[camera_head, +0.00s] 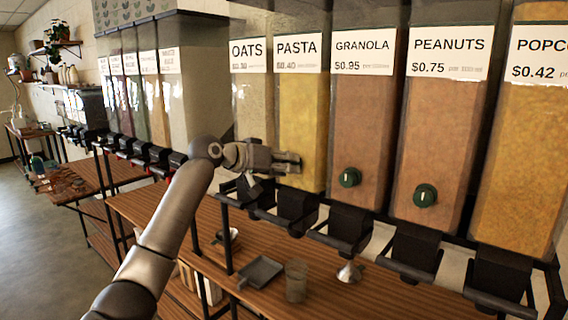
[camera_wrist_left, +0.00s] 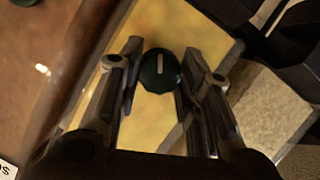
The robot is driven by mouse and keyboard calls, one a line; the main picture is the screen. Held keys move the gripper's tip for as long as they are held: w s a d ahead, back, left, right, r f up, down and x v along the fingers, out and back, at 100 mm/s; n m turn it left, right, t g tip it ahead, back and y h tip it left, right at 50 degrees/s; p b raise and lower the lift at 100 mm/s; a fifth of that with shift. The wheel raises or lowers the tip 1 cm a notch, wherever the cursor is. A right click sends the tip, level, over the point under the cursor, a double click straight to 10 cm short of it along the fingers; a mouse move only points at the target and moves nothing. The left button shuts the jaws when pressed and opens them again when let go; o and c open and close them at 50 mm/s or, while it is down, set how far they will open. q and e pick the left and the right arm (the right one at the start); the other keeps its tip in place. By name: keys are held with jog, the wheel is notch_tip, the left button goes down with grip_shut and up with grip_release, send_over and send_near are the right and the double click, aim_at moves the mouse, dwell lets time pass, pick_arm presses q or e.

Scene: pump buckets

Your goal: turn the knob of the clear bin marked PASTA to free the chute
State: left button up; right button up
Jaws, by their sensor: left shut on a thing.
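The clear bin marked PASTA (camera_head: 303,110) holds yellow contents and stands between the OATS and GRANOLA bins. My left gripper (camera_head: 288,163) is at the lower front of this bin, and its fingers hide the knob in the head view. In the left wrist view, the dark green round knob (camera_wrist_left: 158,70) with a pale pointer line sits between the fingertips of my left gripper (camera_wrist_left: 160,72), which is shut on it. The pointer runs nearly upright in that view. A black chute (camera_head: 295,210) is below the bin. My right gripper is out of view.
The GRANOLA bin (camera_head: 362,110) and PEANUTS bin (camera_head: 442,120) have green knobs on their fronts. Black chutes on a dark rail line the front below the bins. A scoop (camera_head: 260,272), a glass (camera_head: 296,280) and a metal funnel (camera_head: 350,272) are on the wooden shelf below.

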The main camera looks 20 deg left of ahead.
pick_arm(q)
jog(key=shift+f, duration=0.2)
dwell(0.3)
jog(key=o, duration=1)
jog(key=shift+r, duration=0.1)
jog(key=v, duration=1.2)
jog(key=shift+d+r, duration=0.1)
